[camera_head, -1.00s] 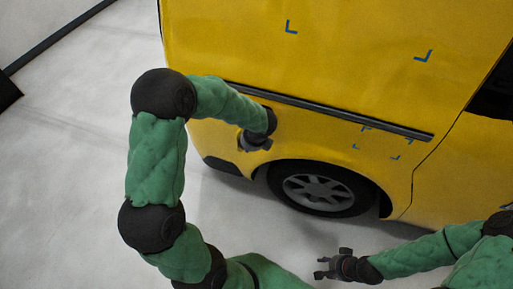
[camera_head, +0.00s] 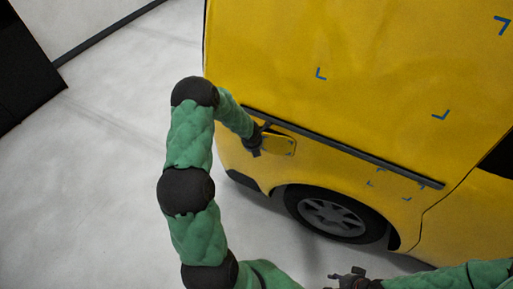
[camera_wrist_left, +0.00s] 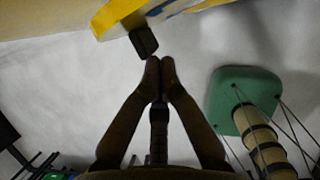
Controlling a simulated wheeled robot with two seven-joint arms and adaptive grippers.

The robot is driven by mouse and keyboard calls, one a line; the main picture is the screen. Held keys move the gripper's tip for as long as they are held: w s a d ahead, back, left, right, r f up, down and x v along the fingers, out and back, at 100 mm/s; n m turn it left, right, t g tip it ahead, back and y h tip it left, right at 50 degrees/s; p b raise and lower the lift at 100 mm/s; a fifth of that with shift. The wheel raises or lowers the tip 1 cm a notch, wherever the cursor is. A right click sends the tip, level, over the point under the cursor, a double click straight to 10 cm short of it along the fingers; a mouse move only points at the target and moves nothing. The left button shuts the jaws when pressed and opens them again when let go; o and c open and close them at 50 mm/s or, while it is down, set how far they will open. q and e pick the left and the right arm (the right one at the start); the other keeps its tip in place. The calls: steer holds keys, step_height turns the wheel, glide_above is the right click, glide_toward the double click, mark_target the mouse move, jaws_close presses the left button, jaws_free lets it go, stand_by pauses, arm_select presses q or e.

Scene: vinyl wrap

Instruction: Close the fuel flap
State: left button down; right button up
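The fuel flap (camera_head: 281,144) is a small yellow panel on the side of the yellow van (camera_head: 330,80), just below the dark rail and above the rear wheel. It appears to stand out from the body. My left gripper (camera_head: 255,141) is beside its left edge; contact cannot be told. In the left wrist view a yellow piece, likely the flap (camera_wrist_left: 118,17), is at the top with a dark block by it. There my left gripper's fingertips (camera_wrist_left: 160,64) are together, empty, just below that block. My right gripper (camera_head: 338,281) is low, partly cut off, its fingers seemingly apart.
A dark rail (camera_head: 345,150) runs along the van's side. The rear wheel (camera_head: 332,217) is below the flap. Open grey floor (camera_head: 100,160) lies to the left, with a black object (camera_head: 25,75) at the far left.

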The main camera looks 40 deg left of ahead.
arm_select(q)
steer(key=shift+w+a+p, duration=0.5)
steer(key=shift+w, duration=0.15)
